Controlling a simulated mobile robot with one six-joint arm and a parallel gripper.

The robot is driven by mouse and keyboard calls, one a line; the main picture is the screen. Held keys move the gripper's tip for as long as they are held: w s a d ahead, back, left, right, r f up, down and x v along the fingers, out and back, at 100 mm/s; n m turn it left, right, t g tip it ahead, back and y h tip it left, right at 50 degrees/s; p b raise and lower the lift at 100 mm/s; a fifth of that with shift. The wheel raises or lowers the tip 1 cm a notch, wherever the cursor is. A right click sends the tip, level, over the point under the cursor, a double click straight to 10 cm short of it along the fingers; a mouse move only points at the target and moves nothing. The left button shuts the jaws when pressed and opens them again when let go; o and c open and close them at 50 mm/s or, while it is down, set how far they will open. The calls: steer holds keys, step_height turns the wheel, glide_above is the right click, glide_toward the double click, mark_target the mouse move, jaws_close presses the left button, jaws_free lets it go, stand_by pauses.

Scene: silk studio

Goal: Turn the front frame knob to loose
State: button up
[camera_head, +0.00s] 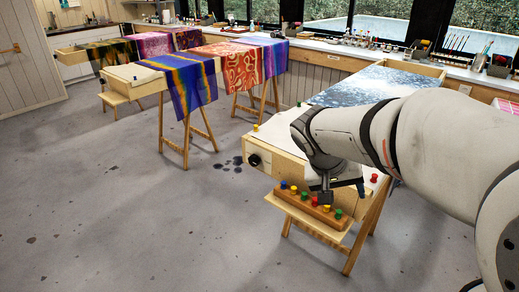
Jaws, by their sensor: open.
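A black round knob (254,160) sits on the left end of the pale wooden front frame (278,163). Its turned position is too small to read. My gripper (343,192) is open, with no object visible between its fingers. It hangs in front of the frame, to the right of the knob and apart from it, above a row of coloured pegs. My arm and gripper hide part of the frame's front and right side.
A small wooden shelf (300,212) below the frame holds a block with several coloured pegs (309,200). A dark blue patterned cloth (365,85) is stretched on the frame. Other frames with draped silks, such as an orange one (240,68), stand behind. The floor at left is mostly clear.

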steer(key=w+a+f+t+h+b, duration=0.1)
steer(key=w+a+f+b, duration=0.2)
steer(key=w, duration=0.3)
steer(key=w+a+f+m+t+h+b, duration=0.1)
steer(key=w+a+f+t+h+b, duration=0.1)
steer(key=w+a+f+b, duration=0.2)
steer(key=w+a+f+t+h+b, duration=0.1)
steer(key=w+a+f+h+b, duration=0.1)
steer(key=w, duration=0.6)
steer(key=shift+a+f+m+t+b, duration=0.4)
steer(key=shift+a+f+b, duration=0.3)
steer(key=shift+a, duration=0.15)
steer(key=w+a+f+m+t+b, duration=0.1)
steer(key=w+a+f+t+b, duration=0.25)
steer(key=w+a, duration=0.4)
steer(key=m+t+b, duration=0.1)
steer(key=t+b, duration=0.3)
glide_toward(252, 162)
steer(key=x, duration=0.3)
steer(key=shift+g+h, duration=0.25)
steer(key=shift+h, duration=0.15)
steer(key=x, duration=0.6)
steer(key=shift+w, duration=0.35)
steer(key=shift+c, duration=0.3)
steer(key=c, duration=0.9)
